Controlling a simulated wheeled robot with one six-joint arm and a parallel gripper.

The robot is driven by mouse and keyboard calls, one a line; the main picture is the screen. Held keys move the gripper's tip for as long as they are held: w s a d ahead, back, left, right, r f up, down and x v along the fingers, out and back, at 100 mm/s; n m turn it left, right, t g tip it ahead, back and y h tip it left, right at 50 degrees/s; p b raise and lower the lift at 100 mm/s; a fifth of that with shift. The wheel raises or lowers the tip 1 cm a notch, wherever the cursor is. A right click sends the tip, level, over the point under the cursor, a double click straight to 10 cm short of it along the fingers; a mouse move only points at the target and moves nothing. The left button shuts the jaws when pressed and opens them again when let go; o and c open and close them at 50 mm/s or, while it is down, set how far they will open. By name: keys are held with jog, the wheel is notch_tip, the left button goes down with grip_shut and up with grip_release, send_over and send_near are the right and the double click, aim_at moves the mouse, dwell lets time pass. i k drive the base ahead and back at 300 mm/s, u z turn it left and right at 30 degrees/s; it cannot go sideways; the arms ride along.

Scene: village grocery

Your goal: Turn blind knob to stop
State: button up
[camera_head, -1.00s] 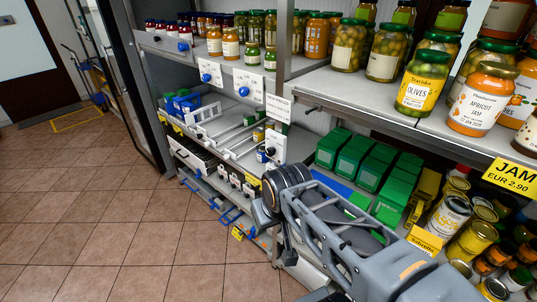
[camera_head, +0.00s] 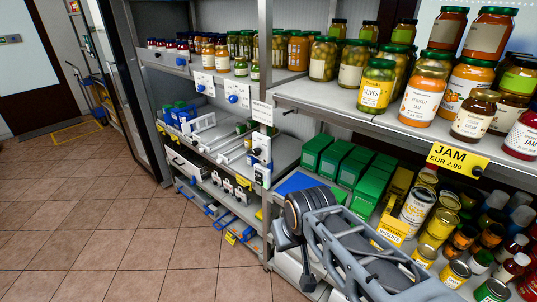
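Several knobs show, and I cannot tell which is the blind knob. Two blue knobs sit on white plates on the shelf front: a left blue knob (camera_head: 201,88) and a right blue knob (camera_head: 232,99). Another blue knob (camera_head: 181,62) is on the upper shelf edge further left. A white box (camera_head: 264,143) with a dark knob (camera_head: 257,151) is on the shelf post. A small dark round piece (camera_head: 477,171) is at the edge of the JAM sign. My arm is folded low at the bottom right, apart from these knobs. My gripper's fingers cannot be made out.
Glass jars, such as an olives jar (camera_head: 377,86) and an apricot jam jar (camera_head: 424,98), crowd the upper right shelf. Green boxes (camera_head: 352,166) and cans (camera_head: 417,208) stand below. A dark-framed door (camera_head: 128,90) is at left. The tiled floor (camera_head: 130,225) is clear.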

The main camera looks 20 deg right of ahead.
aim_at(256, 152)
jog(key=z, duration=0.05)
jog(key=i, duration=0.8)
jog(key=u, duration=1.35)
